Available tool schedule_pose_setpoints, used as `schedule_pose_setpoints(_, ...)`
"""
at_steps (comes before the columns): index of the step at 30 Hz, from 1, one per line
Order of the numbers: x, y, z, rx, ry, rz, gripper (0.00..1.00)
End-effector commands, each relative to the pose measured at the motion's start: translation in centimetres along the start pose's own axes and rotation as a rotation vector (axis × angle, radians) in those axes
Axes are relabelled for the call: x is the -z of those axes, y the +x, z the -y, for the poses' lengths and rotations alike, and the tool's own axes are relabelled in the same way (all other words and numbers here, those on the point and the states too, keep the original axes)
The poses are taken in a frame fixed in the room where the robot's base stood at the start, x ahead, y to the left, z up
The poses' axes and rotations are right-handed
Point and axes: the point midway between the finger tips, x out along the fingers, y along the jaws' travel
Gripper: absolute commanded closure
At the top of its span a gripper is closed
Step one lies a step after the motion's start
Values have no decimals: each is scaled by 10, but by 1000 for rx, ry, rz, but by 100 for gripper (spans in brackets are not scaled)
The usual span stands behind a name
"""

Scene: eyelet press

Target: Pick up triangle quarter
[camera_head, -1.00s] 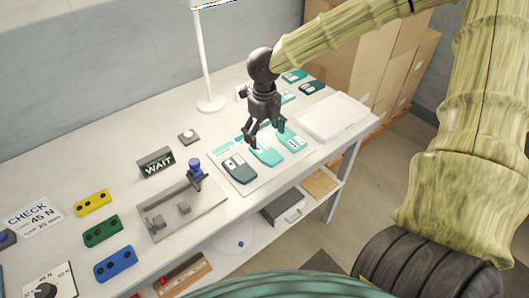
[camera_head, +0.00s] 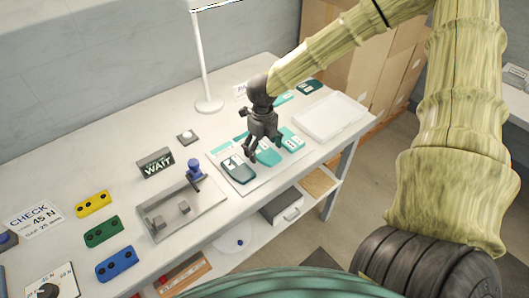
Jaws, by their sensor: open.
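Three teal tags lie side by side on a pale mat (camera_head: 262,184): a dark teal one (camera_head: 237,170) at the left, a lighter one (camera_head: 268,156) in the middle and another (camera_head: 291,140) at the right. They bear small pale markings, too small for me to tell which is the triangle quarter. My gripper (camera_head: 262,150) is open and empty, pointing down over the mat. Its fingers are above the left and middle tags and partly hide the middle one. I cannot tell its exact height above them.
A white tray (camera_head: 329,117) is at the right, with more teal tags (camera_head: 309,87) behind. Yellow, green and blue blocks lie further left.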

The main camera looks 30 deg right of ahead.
Motion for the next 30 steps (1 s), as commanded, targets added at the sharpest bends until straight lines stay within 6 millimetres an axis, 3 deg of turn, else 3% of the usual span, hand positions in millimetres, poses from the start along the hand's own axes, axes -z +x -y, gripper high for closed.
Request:
schedule_pose_setpoints(7,0,1,0,0,0,0,17)
schedule_pose_setpoints(15,0,1,0,0,0,0,64)
schedule_pose_setpoints(30,0,-7,0,0,1,1,64)
